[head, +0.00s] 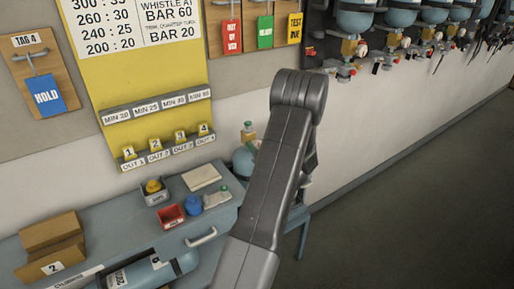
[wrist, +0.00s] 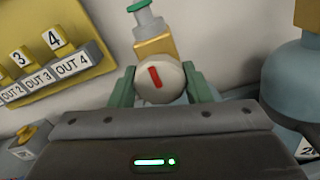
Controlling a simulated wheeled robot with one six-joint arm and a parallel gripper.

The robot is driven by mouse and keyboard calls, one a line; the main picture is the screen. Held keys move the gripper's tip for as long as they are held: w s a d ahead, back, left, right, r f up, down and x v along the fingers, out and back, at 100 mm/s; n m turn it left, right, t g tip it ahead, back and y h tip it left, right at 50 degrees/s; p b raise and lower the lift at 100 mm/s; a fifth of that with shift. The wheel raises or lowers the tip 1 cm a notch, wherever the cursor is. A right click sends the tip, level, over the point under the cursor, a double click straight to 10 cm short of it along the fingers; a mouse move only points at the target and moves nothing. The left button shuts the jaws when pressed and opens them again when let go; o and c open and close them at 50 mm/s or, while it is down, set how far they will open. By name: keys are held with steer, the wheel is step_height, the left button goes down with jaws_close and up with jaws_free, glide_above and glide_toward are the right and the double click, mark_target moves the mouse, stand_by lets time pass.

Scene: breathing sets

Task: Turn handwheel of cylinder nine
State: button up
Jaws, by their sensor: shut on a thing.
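In the wrist view a pale round handwheel (wrist: 172,84) with a red mark sits on a brass valve body (wrist: 154,40) with a grey-green fitting on top. My gripper (wrist: 160,88) has its two green fingers shut on the handwheel, one on each side. The red mark is close to upright, tilted slightly. In the head view my arm hides the gripper and handwheel; part of a light blue cylinder (head: 243,163) with a brass valve shows left of the arm. No number nine is readable on it.
A yellow board (head: 150,75) with numbered tags stands behind. Another blue cylinder (wrist: 290,85) is close on the right in the wrist view. Floor at right is clear.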

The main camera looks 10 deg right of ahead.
stand_by(0.3)
steer(key=o, duration=1)
steer(key=b+v, duration=0.3)
steer(key=v, duration=1.1)
steer(key=shift+w+r, duration=0.1)
steer(key=shift+w, duration=0.05)
steer(key=p+x, duration=0.3)
steer(key=x, duration=1)
steer(key=shift+w+a, duration=0.15)
steer(key=shift+w, duration=0.15)
steer(key=shift+s, duration=0.1)
